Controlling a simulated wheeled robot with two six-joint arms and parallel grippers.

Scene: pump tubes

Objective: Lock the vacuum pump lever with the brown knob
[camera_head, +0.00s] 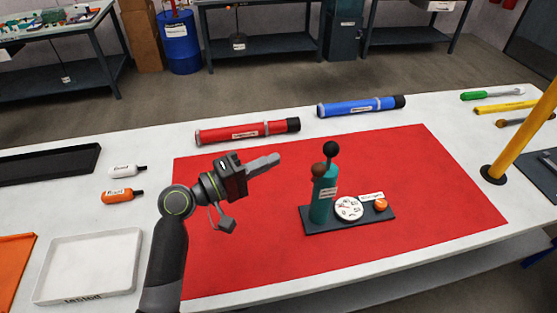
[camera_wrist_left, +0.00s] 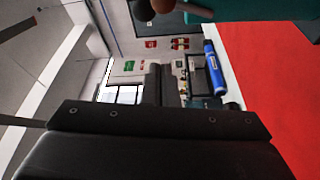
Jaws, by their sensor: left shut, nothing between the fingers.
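The vacuum pump (camera_head: 322,198) is a teal cylinder upright on a dark base plate (camera_head: 351,217) on the red mat. At its top are a lever with a brown knob (camera_head: 319,169) on the left and a taller one with a black knob (camera_head: 331,149). A white gauge (camera_head: 349,208) and an orange button (camera_head: 380,204) share the base. My left gripper (camera_head: 274,159) is shut and empty, left of the pump and apart from the knobs. In the left wrist view, its fingers (camera_wrist_left: 159,84) lie together, and the brown knob (camera_wrist_left: 168,6) shows at the top edge. My right gripper is not in view.
A red tube (camera_head: 247,132) and a blue tube (camera_head: 360,106) lie behind the mat (camera_head: 440,180). A white tray (camera_head: 88,266) and two small bottles are at left. A yellow post (camera_head: 522,135) stands at right. The mat right of the pump is clear.

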